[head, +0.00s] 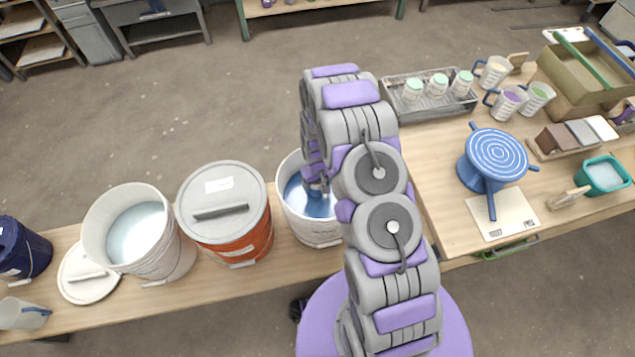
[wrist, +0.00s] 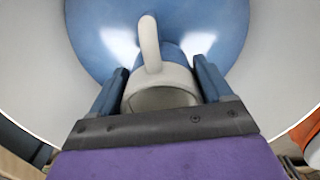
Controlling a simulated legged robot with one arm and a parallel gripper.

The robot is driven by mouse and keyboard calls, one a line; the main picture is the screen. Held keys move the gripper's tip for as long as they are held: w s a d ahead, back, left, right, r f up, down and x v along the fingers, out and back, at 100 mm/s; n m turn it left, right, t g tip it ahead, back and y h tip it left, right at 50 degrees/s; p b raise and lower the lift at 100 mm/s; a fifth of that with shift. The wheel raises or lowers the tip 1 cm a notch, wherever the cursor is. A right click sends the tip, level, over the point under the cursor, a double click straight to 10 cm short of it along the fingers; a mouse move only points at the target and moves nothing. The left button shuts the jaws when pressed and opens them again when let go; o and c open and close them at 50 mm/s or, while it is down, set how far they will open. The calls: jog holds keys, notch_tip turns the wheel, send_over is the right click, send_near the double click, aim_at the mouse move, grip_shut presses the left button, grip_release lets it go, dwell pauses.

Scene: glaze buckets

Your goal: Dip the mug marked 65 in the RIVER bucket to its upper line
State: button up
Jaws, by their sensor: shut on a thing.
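My gripper (wrist: 160,68) is shut on a pale grey mug (wrist: 161,97), its two blue fingers on either side of it. The mug's open mouth faces the wrist camera and its handle points away from my wrist. No number shows on the mug. Gripper and mug are inside a white bucket (head: 316,232) of blue glaze (wrist: 95,30), right of the orange bucket in the head view. I cannot tell how deep the mug sits or whether it touches the glaze. My arm hides part of this bucket, and its name cannot be read.
A lidded orange bucket (head: 240,245) stands close on the left, then an open white bucket (head: 165,255) of pale glaze. A loose lid (head: 85,275), a dark blue bucket (head: 20,250) and another mug (head: 22,313) are further left. The right table holds a blue banding wheel (head: 480,175) and several mugs.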

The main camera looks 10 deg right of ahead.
notch_tip(320, 180, up, 15)
jog(key=p, duration=0.3)
jog(key=shift+p, duration=0.4)
dwell(0.6)
jog(key=shift+r, duration=0.1)
